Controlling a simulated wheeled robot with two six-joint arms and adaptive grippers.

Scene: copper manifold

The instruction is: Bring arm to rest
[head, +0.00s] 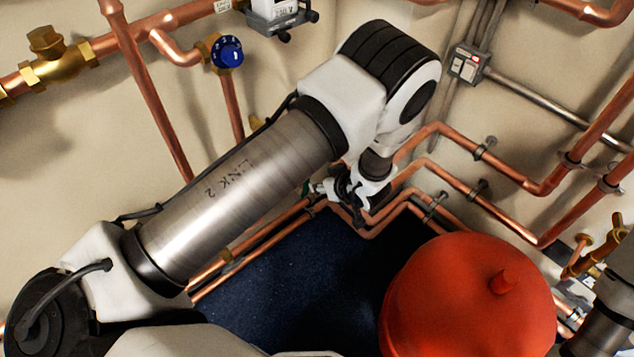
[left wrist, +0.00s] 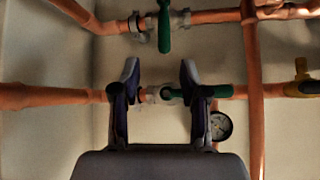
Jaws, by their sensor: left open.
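My left arm crosses the head view from the lower left and bends down near the back corner. My left gripper (head: 350,195) is at its end, low by the copper pipes, partly hidden by the wrist. In the left wrist view its two fingers (left wrist: 160,75) are apart with nothing held between them. A horizontal copper pipe (left wrist: 70,96) runs behind the fingers. A valve with a green handle (left wrist: 195,91) sits on that pipe, just beyond the right finger. I cannot tell how far the fingers are from it. My right gripper is not in view.
A second green-handled valve (left wrist: 165,28) is on an upper pipe. A gauge (left wrist: 221,126) and a vertical copper pipe (left wrist: 253,70) are to the right. A red tank (head: 465,300) stands at the lower right. Bent pipes (head: 480,170) line the wall. The dark floor (head: 290,280) is clear.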

